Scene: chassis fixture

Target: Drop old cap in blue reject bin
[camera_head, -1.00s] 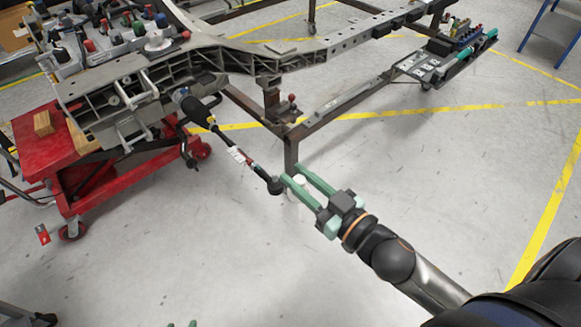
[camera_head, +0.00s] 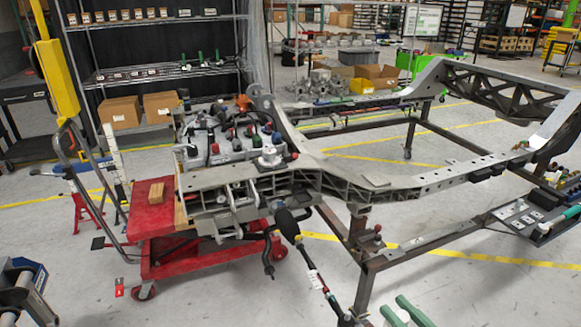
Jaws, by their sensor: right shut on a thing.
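My right gripper (camera_head: 391,304) shows only as two green fingertips at the bottom edge, right of the lower end of the tie rod (camera_head: 312,276). Its fingers are shut on a small pale piece, most likely the old cap (camera_head: 403,315), which is mostly cut off by the frame edge. I cannot make out a clear blue reject bin. A dark object with a blue edge (camera_head: 38,276) stands at the lower left, and I cannot tell what it is.
The grey chassis frame (camera_head: 390,185) on its steel stand fills the middle and right. A red cart (camera_head: 150,215) stands under its left end. Shelving (camera_head: 160,70) with cardboard boxes (camera_head: 121,112) is behind. Floor is clear at the lower middle left.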

